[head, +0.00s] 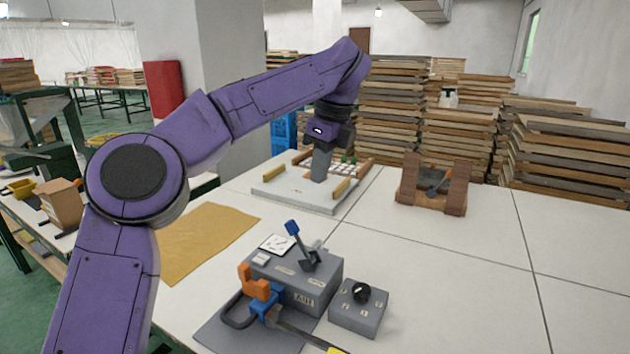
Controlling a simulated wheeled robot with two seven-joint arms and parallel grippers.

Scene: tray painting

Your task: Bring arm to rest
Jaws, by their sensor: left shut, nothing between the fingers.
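My left arm, purple, comes in from the left and bends over the white table (460,260). My left gripper (320,178) points down over the pale tray-like fixture (285,195) at the back of the table. Its fingers look closed, and I see nothing held between them. I cannot tell whether the fingertips touch the fixture. The fixture has wooden blocks at its edges and a white grid on top, partly hidden behind the gripper. My right gripper is not in view.
A grey control box (322,278) with a blue-tipped lever, a small knob box (358,312) and an orange-and-blue tool (258,285) stand in front. A wooden holder (434,188) stands at the back right. A tan sheet (205,240) lies left. The right tabletop is clear.

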